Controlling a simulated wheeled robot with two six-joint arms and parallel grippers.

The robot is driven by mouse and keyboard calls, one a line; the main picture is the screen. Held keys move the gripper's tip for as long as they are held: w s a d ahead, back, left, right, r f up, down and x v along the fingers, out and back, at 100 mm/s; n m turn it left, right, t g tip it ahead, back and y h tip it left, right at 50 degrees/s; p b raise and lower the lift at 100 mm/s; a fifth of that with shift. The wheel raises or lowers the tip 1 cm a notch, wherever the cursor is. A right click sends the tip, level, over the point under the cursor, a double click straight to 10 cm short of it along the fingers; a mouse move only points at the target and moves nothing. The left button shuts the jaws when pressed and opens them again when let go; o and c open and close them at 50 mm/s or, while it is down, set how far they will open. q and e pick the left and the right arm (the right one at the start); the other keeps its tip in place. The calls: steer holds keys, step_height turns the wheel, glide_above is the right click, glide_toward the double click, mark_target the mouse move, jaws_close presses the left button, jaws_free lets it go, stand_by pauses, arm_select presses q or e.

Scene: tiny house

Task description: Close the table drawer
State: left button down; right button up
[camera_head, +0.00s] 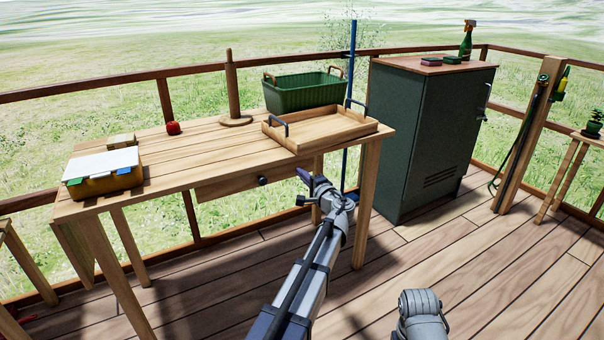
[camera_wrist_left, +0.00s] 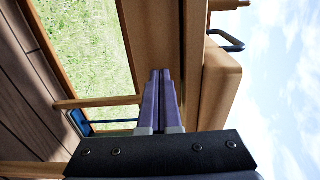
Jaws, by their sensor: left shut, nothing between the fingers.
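The wooden table (camera_head: 190,158) stands at the left and middle of the head view. Its drawer (camera_head: 228,187) shows below the front edge of the tabletop, with a dark round knob (camera_head: 262,181). The front looks close to the table's edge; I cannot tell whether a small gap remains. My left gripper (camera_head: 303,175) is just right of the knob, in front of the table and apart from the knob. In the left wrist view its purple fingers (camera_wrist_left: 160,76) are together and empty, beside wooden table parts. My right gripper is out of view.
On the table are a wooden tray (camera_head: 318,128), a green basket (camera_head: 303,92), a wooden stand (camera_head: 231,95), a red object (camera_head: 173,128) and a box with papers (camera_head: 103,175). A dark green cabinet (camera_head: 420,140) stands right. The deck floor (camera_head: 480,270) is clear at front right.

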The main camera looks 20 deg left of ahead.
arm_select(q)
steer(key=v, duration=1.2)
steer(key=shift+s, duration=0.2)
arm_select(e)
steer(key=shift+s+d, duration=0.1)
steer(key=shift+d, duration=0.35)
arm_select(q)
steer(key=shift+d, duration=0.1)
steer(key=s+d+f+n+g+h+p, duration=0.1)
steer(key=s+d+f+n+g+h, duration=0.5)
steer(key=s+f, duration=0.9)
steer(key=s+d+f+m+g+h, duration=0.1)
steer(key=s+d+f+g+h, duration=0.2)
steer(key=s+d, duration=0.4)
steer(key=s+d+f+m+g+h, duration=0.1)
steer(key=s+d+f+g+h, duration=0.1)
steer(key=s+d+h, duration=0.35)
step_height(320, 180, up, 38)
steer(key=s+d+y+p, duration=0.1)
steer(key=d+p, duration=0.1)
steer(key=p, duration=3.6)
steer(key=shift+s+p, duration=0.2)
steer(key=shift+p, duration=0.1)
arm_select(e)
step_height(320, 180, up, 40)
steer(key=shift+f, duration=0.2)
